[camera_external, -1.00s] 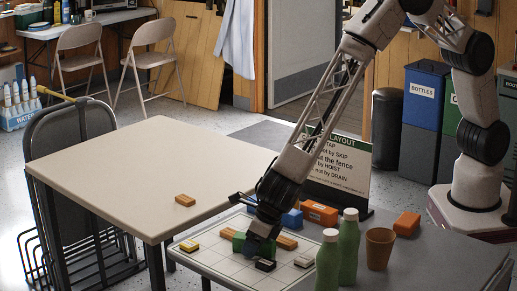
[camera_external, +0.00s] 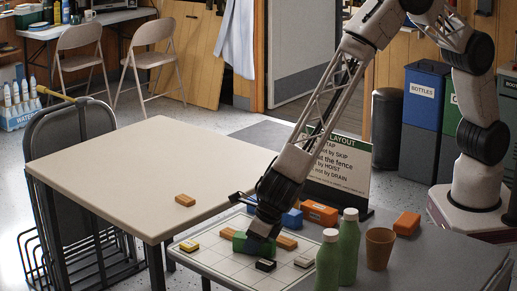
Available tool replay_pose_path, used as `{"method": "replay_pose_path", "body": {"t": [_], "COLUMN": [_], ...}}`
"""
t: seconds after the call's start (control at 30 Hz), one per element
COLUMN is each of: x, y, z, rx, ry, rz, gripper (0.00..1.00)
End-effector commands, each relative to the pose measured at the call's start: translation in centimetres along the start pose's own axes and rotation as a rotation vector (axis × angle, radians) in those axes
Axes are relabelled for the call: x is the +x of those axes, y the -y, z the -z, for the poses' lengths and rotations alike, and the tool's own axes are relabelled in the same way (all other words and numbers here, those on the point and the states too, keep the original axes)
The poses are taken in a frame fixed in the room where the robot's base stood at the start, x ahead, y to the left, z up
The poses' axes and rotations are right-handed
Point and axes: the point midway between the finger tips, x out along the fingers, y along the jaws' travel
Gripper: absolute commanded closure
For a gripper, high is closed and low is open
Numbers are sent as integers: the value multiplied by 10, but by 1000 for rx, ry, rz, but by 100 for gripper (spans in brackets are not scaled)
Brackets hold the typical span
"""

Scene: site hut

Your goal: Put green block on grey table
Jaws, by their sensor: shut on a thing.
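The green block (camera_external: 240,243) is on or just above the gridded white board (camera_external: 205,262), among several small blocks. My gripper (camera_external: 258,246) points down at it from above and is shut on it; the fingers hide part of the block. I cannot tell whether the block touches the board. The grey table (camera_external: 430,262) is at the right front, beside the board.
Green bottles (camera_external: 349,245), a brown cup (camera_external: 379,248) and an orange box (camera_external: 406,223) stand on the right. A sign (camera_external: 338,170) stands behind.

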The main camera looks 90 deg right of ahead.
Motion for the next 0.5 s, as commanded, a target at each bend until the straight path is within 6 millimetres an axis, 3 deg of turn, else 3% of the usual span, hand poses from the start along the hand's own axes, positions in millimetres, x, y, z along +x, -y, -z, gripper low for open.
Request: {"method": "replay_pose_path", "body": {"t": [0.27,0.5], "x": [-22,-56], "y": [-1,0], "z": [-10,-24], "rx": [1,1], "ry": [2,2], "rz": [-2,-2], "gripper": [89,89]}}
